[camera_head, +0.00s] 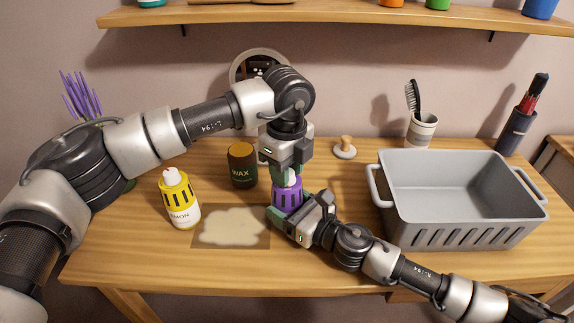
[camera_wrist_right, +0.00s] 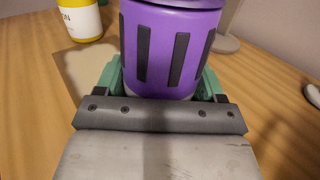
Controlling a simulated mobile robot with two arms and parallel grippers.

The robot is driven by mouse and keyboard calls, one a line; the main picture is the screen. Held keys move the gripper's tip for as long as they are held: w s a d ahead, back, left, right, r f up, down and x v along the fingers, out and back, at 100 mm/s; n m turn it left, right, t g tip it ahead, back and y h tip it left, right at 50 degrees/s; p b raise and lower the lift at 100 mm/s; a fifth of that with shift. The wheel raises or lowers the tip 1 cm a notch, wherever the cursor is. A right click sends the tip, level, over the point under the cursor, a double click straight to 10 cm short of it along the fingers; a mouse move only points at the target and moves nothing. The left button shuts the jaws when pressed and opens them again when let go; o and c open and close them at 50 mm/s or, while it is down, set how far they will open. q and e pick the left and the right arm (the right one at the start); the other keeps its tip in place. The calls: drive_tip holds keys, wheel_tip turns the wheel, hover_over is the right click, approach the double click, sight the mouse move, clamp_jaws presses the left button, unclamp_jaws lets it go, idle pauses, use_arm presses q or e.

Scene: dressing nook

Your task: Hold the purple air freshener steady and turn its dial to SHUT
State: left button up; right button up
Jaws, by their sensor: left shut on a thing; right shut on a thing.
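The purple air freshener (camera_head: 287,197) stands upright on the table, at the right edge of a mat with a pale patch. My right gripper (camera_head: 279,215) is shut on its lower body from the front right. The right wrist view shows the purple body (camera_wrist_right: 172,45) with dark slots between the green fingers. My left gripper (camera_head: 288,172) points down from above and is shut on the white dial at its top. The dial is mostly hidden by the fingers, and I cannot read its setting.
A yellow lemon bottle (camera_head: 179,200) stands left of the mat (camera_head: 200,238). A brown wax jar (camera_head: 242,166) is behind it. A grey basket (camera_head: 455,237) fills the right side. A cup with a brush (camera_head: 422,130), a wooden-knobbed item (camera_head: 344,148) and a dark tube (camera_head: 516,128) stand behind.

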use_arm(q)
drive_tip(key=o, duration=1)
drive_tip(key=shift+c, duration=0.2)
wheel_tip(320, 180, up, 12)
drive_tip(key=shift+r, duration=0.1)
use_arm(e)
drive_tip(key=o, duration=1.1)
